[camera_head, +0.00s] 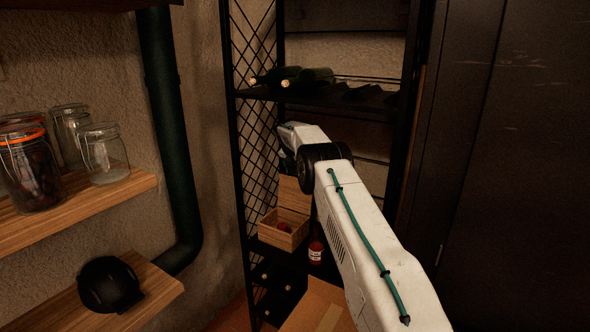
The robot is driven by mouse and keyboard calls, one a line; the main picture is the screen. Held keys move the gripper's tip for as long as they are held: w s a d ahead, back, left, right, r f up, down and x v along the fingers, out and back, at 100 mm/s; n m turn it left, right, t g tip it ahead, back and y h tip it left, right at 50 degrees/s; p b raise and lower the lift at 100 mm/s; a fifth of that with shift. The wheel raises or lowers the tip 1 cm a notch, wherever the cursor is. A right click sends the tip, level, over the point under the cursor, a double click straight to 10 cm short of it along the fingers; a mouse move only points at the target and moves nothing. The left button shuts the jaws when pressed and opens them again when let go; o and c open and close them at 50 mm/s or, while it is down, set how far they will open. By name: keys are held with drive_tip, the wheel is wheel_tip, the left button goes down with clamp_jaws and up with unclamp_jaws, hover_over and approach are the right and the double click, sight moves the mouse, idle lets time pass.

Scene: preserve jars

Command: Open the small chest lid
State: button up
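The small wooden chest (283,233) stands on a lower shelf of the dark rack, at the picture's centre. Its lid (294,194) stands raised at the back, and the box is open at the top. A small reddish thing (284,227) shows inside. My white arm reaches in from the lower right and bends above the chest. The dark end of my gripper (287,160) is just above the raised lid, partly hidden by my wrist. I cannot make out its fingers, or whether it touches the lid.
A small red bottle (316,251) with a pale label stands right of the chest. Dark bottles (291,77) lie on the shelf above. Glass jars (102,153) stand on a wooden shelf (95,203) at left. A cardboard box (318,308) is below in front. A dark pipe (168,130) runs down the wall.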

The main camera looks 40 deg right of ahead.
drive_tip(key=shift+f, duration=0.1)
drive_tip(key=o, duration=1.1)
drive_tip(key=shift+c, duration=0.2)
drive_tip(key=v, duration=0.7)
drive_tip(key=shift+r, duration=0.35)
drive_tip(key=shift+a, duration=0.2)
